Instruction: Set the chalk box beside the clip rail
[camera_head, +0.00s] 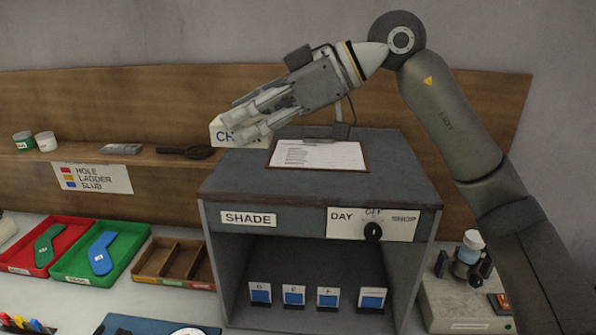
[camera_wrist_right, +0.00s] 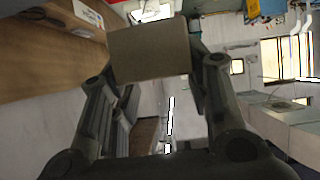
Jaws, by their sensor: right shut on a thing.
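The chalk box (camera_head: 222,132) is a pale box with dark letters starting "CH", partly covered by my fingers. My right gripper (camera_head: 244,118) is shut on it, above the back left of the grey booth's top. In the right wrist view the chalk box (camera_wrist_right: 150,50) shows as a plain brown face between the two fingers. I cannot tell for sure which thing is the clip rail; a row of clips with blue swatches (camera_head: 294,296) stands inside the booth. My left gripper is not in view.
The grey SHADE booth (camera_head: 320,183) has a clipboard (camera_head: 318,155) on top. A wooden ledge (camera_head: 95,153) at left holds two cups (camera_head: 45,141) and a dark magnifier-like tool (camera_head: 190,152). Red (camera_head: 20,271), green (camera_head: 82,279) and brown (camera_head: 170,262) trays sit below.

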